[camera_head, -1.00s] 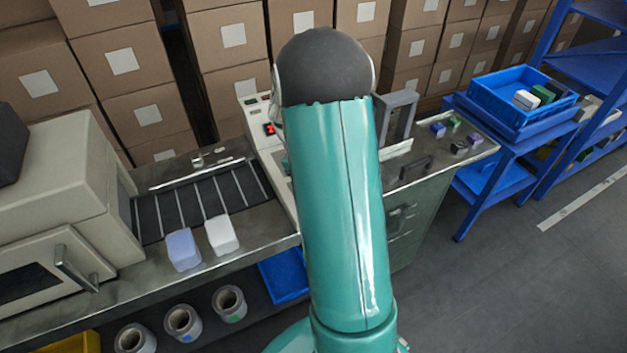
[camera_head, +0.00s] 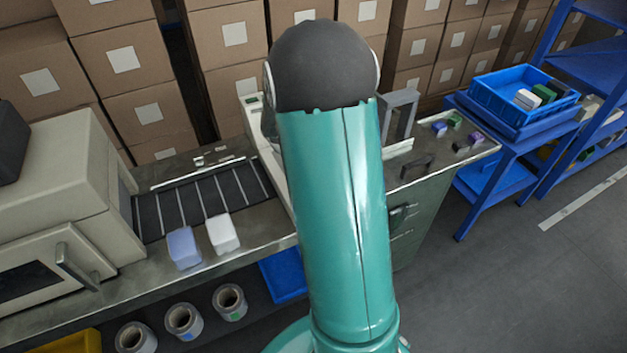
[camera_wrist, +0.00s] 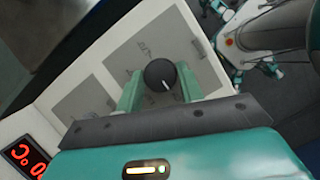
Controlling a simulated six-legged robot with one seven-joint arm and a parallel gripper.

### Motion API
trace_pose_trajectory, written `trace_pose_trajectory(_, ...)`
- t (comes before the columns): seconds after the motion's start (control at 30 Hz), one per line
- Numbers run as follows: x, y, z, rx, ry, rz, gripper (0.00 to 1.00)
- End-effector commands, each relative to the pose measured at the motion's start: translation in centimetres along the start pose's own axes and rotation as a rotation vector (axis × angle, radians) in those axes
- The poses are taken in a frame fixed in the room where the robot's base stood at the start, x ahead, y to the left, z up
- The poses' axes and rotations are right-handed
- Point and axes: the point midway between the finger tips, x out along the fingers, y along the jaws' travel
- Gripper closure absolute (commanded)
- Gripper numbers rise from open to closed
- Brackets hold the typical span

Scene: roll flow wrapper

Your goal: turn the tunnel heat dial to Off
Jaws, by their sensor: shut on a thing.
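In the wrist view, a round black dial (camera_wrist: 160,73) with a white pointer line sits on a grey label plate on the white control panel (camera_wrist: 121,33). The pointer aims toward the bottom of the picture, slightly right. The lettering on the plate is too small and tilted to read. My gripper (camera_wrist: 159,79) has its two teal fingers on either side of the dial, shut on it. In the head view my arm hides the dial, the gripper and most of the panel.
A red-lit display (camera_wrist: 27,157) is on the panel's lower left in the wrist view. In the head view, a belt conveyor (camera_head: 203,205) lies left of my arm, with a lilac block (camera_head: 184,248) and a white block (camera_head: 223,234) on the bench edge. A blue crate (camera_head: 487,113) stands right.

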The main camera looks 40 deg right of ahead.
Motion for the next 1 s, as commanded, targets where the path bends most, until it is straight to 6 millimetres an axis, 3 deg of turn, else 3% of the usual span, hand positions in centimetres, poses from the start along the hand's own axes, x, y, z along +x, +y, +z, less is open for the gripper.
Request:
trace_pose_trajectory(0.43, 0.1, 0.0, 0.0, -0.011, 0.001, 0.005, 0.86)
trace_pose_trajectory(0.47, 0.1, 0.0, 0.0, -0.011, 0.001, 0.004, 0.59)
trace_pose_trajectory(0.57, 0.1, 0.0, 0.0, -0.01, 0.001, 0.004, 0.41)
trace_pose_trajectory(0.87, -0.1, 0.0, 0.0, -0.009, 0.0, 0.005, 0.41)
trace_pose_trajectory(1.0, -1.3, 0.1, 0.0, -0.008, 0.001, 0.007, 0.41)
